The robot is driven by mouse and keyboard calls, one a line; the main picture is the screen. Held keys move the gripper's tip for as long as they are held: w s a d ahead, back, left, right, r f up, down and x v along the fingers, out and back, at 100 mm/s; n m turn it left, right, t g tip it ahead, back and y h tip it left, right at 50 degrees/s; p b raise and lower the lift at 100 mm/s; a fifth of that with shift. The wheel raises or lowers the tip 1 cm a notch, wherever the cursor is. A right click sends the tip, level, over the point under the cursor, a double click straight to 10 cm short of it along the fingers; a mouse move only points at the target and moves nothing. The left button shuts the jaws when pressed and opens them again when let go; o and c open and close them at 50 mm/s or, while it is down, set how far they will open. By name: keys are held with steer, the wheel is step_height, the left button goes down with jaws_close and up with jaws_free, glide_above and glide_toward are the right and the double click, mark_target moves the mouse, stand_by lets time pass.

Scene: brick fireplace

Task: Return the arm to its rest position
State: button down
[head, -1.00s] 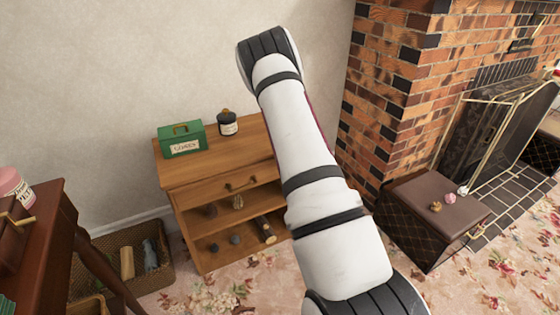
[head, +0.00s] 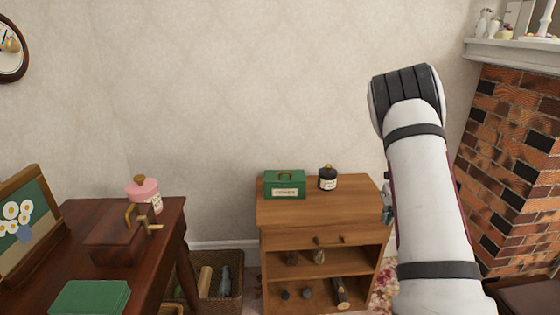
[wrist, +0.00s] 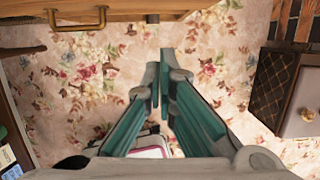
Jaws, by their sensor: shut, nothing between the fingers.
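My arm (head: 428,190) is raised on the right of the head view, bent at a dark-banded joint near the top. Most of my gripper is hidden behind the arm there. In the wrist view my gripper (wrist: 160,62) points over the floral carpet, its teal-padded fingers brought together at the tips. It is shut with nothing between the fingers, and it touches nothing that I can see.
A wooden cabinet (head: 320,210) with a green tin (head: 285,185) and a dark jar (head: 327,178) stands by the wall. Its brass handle (wrist: 75,17) is close in the wrist view. A patterned box (wrist: 272,85) stands right; a dark desk (head: 85,215) stands left.

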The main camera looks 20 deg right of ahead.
steer(key=s+a+r+n+y, duration=0.2)
steer(key=s+a+r+n, duration=0.3)
steer(key=a+r+n, duration=0.55)
steer(key=s+a+r+n+y, duration=0.1)
steer(key=s+a+r+n, duration=0.45)
steer(key=a+r, duration=0.8)
steer(key=s+a+n+g+h, duration=0.1)
steer(key=s+a+n, duration=0.4)
steer(key=s+n, duration=0.35)
steer(key=s+a+n+h, duration=0.1)
steer(key=s+a+n, duration=0.3)
steer(key=s+n, duration=0.45)
steer(key=s+a+n+g, duration=0.1)
steer(key=s+a+n, duration=0.45)
steer(key=s, duration=0.55)
step_height(320, 180, up, 20)
steer(key=t+p, duration=0.3)
steer(key=p, duration=1.5)
steer(key=shift+w+d+n+t, duration=0.2)
steer(key=shift+n+t, duration=0.1)
steer(key=shift+n, duration=0.05)
